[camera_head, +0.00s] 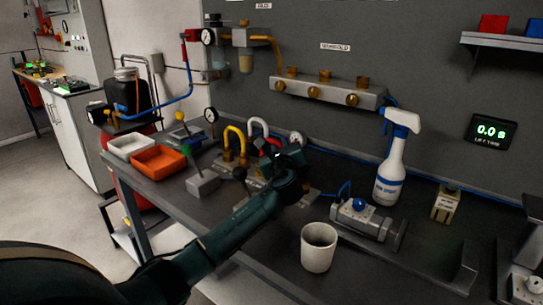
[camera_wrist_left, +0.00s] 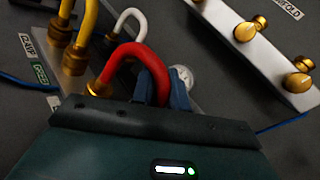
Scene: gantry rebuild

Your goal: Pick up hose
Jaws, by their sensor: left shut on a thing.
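A red hose (camera_wrist_left: 133,51) arches up from a brass fitting in the left wrist view. A small part of this red hose (camera_head: 275,141) shows in the head view, behind my gripper. My left gripper (camera_head: 281,153) is over the hose block on the bench. Its blue-grey fingers (camera_wrist_left: 160,88) are shut on the right-hand leg of the red arch. The hose's left end sits at the brass fitting; its right end is hidden by the gripper. A yellow hose (camera_head: 236,138) and a white hose (camera_head: 258,126) loop up beside it. My right gripper is not in view.
A wall manifold (camera_head: 327,93) with brass knobs is behind the hoses. A spray bottle (camera_head: 392,165), a clamp fixture (camera_head: 362,217) and a white cup (camera_head: 318,248) stand to the right. White and orange trays (camera_head: 158,161) lie left.

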